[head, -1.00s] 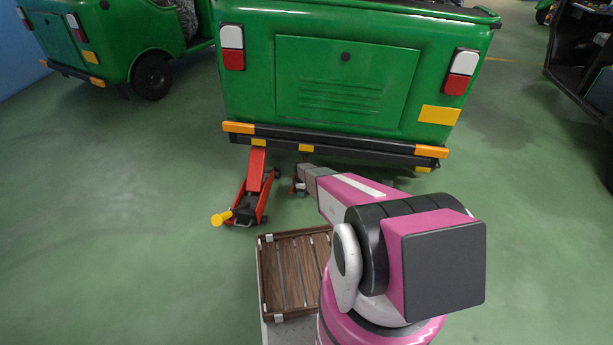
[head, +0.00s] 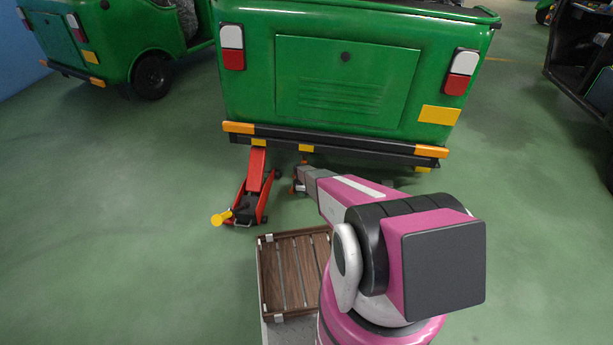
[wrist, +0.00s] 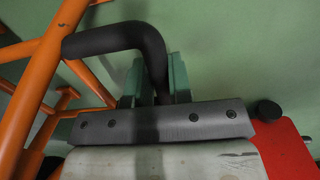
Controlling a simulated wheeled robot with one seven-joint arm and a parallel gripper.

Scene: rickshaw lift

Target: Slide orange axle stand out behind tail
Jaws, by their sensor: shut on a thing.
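The orange axle stand (wrist: 42,75) fills the left of the wrist view as a frame of orange tubes. A bent black handle (wrist: 115,38) runs from it to between my gripper's greenish fingers (wrist: 152,85). My gripper is shut on this handle. In the head view the stand (head: 304,160) is a small orange patch under the rear bumper, mostly hidden by the bumper and my arm. My gripper (head: 301,181) reaches in low there, right of the red jack. The green vehicle's tail (head: 345,85) stands above with its black bumper (head: 340,147).
A red floor jack (head: 255,190) with a yellow-ended handle is close on the left; red also shows at the wrist view's lower right (wrist: 283,150). A wooden slatted tray (head: 264,280) is in front. Floor left of the jack is clear. Another green vehicle (head: 105,40) stands back left.

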